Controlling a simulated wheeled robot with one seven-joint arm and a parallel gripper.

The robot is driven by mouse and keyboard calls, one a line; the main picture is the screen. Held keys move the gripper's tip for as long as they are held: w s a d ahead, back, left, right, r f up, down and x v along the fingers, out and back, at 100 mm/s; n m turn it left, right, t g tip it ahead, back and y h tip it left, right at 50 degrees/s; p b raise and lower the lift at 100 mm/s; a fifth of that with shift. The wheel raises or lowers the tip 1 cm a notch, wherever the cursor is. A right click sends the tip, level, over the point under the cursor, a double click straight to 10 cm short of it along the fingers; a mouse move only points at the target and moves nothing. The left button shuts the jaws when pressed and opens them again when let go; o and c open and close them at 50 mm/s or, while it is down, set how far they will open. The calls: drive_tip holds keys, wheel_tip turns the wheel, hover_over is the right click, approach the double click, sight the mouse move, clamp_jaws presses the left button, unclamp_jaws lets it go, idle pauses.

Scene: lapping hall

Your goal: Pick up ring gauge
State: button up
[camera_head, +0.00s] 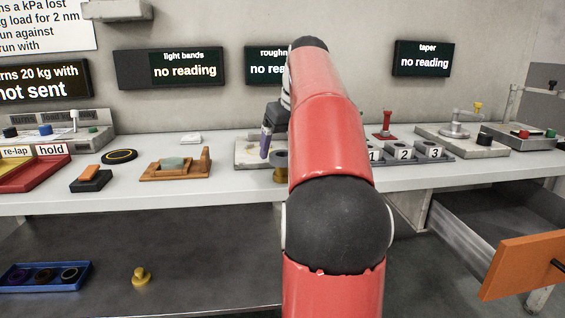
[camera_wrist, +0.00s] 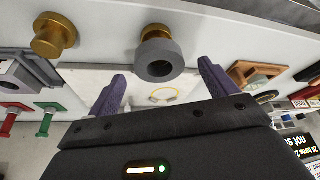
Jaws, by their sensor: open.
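A thick grey ring, which looks like the ring gauge (camera_wrist: 152,66), sits on a brass post (camera_wrist: 155,32) in the wrist view. In the head view the grey ring (camera_head: 280,159) is partly hidden by my red arm. My gripper (camera_wrist: 161,72) is open, with its purple fingers apart and the ring showing in the gap between them. I cannot tell whether the fingers are at its height. In the head view one purple finger of my gripper (camera_head: 265,143) shows above the bench, just left of the ring; the rest is hidden.
A second brass post (camera_wrist: 55,36) stands left in the wrist view. A pale plate (camera_head: 245,150) lies behind the ring. A wooden stand (camera_head: 175,176) is to the left, and a numbered grey block (camera_head: 440,157) to the right. An open drawer (camera_head: 515,268) juts out at right.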

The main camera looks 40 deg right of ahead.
drive_tip(key=shift+x, duration=0.85)
drive_tip(key=shift+c, duration=0.4)
drive_tip(key=c, duration=1.1)
drive_tip(key=shift+c, duration=0.2)
drive_tip(key=shift+r, duration=0.15)
